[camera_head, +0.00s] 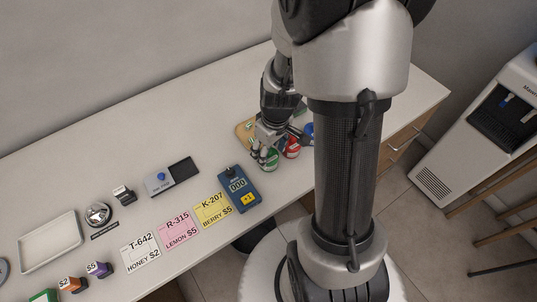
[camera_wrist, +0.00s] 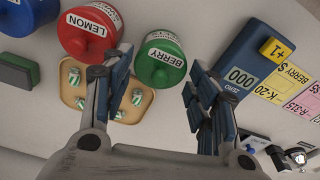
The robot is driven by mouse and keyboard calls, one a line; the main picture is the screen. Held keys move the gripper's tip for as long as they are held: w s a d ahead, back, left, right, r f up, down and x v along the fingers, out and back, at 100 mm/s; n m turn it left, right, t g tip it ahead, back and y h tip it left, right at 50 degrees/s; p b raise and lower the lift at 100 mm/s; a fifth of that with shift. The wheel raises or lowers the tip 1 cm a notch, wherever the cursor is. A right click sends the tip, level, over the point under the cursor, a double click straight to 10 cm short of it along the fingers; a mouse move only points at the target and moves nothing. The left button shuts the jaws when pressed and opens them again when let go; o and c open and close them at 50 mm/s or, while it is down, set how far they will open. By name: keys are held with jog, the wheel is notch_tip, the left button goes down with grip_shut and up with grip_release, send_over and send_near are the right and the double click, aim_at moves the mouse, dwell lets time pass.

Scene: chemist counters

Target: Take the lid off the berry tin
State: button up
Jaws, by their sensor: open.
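The green berry tin (camera_wrist: 163,46), labelled BERRY, stands upright in the wrist view with a round green top and a small knob, so its lid appears to be on. In the head view the green tin (camera_head: 271,160) is partly hidden by my gripper. My gripper (camera_wrist: 156,78) is open and empty, its two fingers pointing toward the berry tin, one on each side of it in the picture. I cannot tell how high the fingertips are above the lid or whether they touch it.
The red lemon tin (camera_wrist: 88,28) stands close beside the berry tin, with a blue tin (camera_wrist: 24,14) beyond. A wooden tray (camera_wrist: 68,92) holds several small wrapped pieces. A blue counter device (camera_head: 240,189) showing 000 and price cards (camera_head: 212,210) lie on the other side.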

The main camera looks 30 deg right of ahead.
jog(key=shift+c, duration=0.5)
jog(key=shift+s, duration=0.1)
grip_shut()
